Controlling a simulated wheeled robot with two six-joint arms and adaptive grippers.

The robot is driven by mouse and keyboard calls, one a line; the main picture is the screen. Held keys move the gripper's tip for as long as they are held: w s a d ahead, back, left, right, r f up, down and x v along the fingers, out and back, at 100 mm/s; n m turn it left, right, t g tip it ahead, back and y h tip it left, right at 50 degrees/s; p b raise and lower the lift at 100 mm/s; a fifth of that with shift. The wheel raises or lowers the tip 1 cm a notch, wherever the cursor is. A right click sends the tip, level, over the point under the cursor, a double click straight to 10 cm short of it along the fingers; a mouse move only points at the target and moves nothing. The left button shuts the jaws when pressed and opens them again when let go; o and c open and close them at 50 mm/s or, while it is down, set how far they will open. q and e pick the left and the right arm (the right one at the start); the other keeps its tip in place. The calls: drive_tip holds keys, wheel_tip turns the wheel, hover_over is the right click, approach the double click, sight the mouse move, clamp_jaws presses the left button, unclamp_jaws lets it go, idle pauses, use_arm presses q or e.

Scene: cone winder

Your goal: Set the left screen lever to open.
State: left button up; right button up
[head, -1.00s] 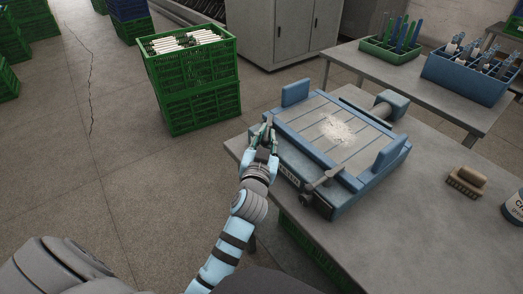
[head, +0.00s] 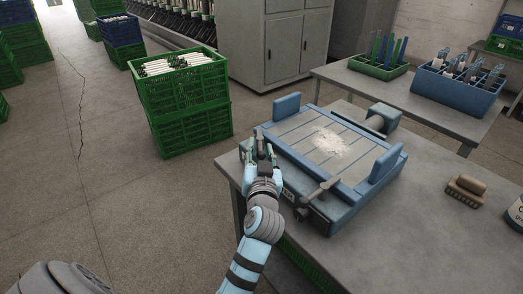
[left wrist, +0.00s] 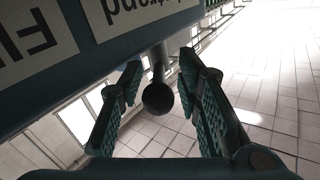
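A blue machine (head: 350,203) with a slatted grey bed stands on the grey table. In the left wrist view a dark lever with a round ball end (left wrist: 158,98) sticks out from under the machine's labelled side, between my fingers. In the head view my gripper mostly hides this lever. My left gripper (head: 259,150) is at the machine's near left corner. In the left wrist view it (left wrist: 160,100) is open, with a finger on each side of the ball and visible gaps. A second lever (head: 318,190) is on the machine's near right side. My right gripper is not in view.
White fluff (head: 328,142) lies on the bed. A brush (head: 466,188) lies on the table (head: 425,225) at right, near a can (head: 515,213). Green crates (head: 190,125) stand on the floor at left. A back table holds a blue bin (head: 455,92).

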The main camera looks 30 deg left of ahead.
sight(260, 149)
use_arm(q)
wheel_tip(260, 149, up, 10)
drive_tip(key=shift+r, duration=0.1)
idle(0.4)
